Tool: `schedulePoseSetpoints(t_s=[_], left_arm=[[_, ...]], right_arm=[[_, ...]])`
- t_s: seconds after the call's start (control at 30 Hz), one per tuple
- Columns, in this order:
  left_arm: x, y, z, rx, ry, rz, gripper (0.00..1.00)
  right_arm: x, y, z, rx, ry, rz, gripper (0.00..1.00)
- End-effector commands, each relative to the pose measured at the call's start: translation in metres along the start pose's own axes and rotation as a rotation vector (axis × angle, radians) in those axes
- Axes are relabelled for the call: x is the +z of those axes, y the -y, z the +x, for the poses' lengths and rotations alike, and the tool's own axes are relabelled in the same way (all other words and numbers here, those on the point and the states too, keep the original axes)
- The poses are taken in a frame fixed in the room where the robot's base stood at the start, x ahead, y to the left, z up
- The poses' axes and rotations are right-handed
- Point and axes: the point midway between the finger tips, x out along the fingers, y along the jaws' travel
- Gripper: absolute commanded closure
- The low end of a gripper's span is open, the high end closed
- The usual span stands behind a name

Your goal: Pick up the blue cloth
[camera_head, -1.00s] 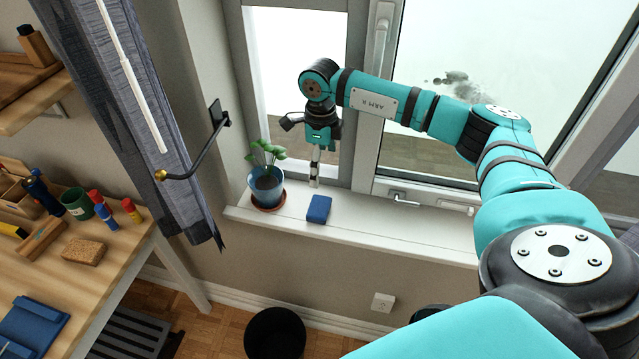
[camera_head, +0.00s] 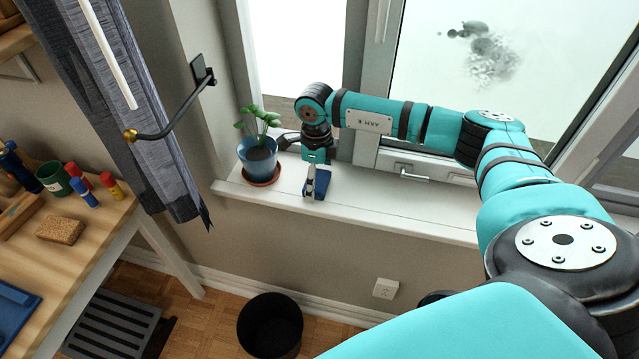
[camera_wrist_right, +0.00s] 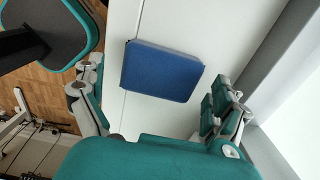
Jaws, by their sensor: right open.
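The blue cloth (camera_head: 322,184) is a small folded pad lying flat on the white windowsill, partly hidden behind my right gripper in the head view. In the right wrist view the cloth (camera_wrist_right: 161,71) lies whole on the sill, between and ahead of the two fingers. My right gripper (camera_head: 313,184) is open and points down over the cloth. In the wrist view the right gripper (camera_wrist_right: 160,110) has its fingers spread wide with nothing between them. I cannot tell whether a finger touches the cloth. My left gripper is not in view.
A potted plant in a blue pot (camera_head: 257,158) stands on the sill just left of the gripper. The window frame (camera_head: 362,100) is close behind my arm. A black bin (camera_head: 270,325) stands on the floor below. The sill (camera_head: 400,200) to the right is clear.

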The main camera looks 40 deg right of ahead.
Motion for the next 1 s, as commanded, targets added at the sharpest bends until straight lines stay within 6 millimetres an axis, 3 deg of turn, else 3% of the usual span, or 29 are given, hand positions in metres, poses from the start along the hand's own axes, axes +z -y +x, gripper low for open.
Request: schedulePoseSetpoints(t_s=[0.07, 0.3, 0.67, 1.0], left_arm=[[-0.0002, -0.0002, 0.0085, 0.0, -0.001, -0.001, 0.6], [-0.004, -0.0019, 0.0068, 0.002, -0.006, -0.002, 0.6], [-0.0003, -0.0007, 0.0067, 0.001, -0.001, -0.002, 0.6], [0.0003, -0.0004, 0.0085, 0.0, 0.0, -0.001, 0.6]], right_arm=[[0.0011, -0.0033, 0.0131, 0.001, 0.0, -0.002, 0.0], [0.0015, -0.0037, 0.0121, 0.0, 0.001, -0.002, 0.01], [0.0012, -0.0034, 0.0122, 0.0, 0.0, -0.002, 0.47], [0.0009, -0.003, 0.0087, 0.0, -0.001, -0.001, 0.47]])
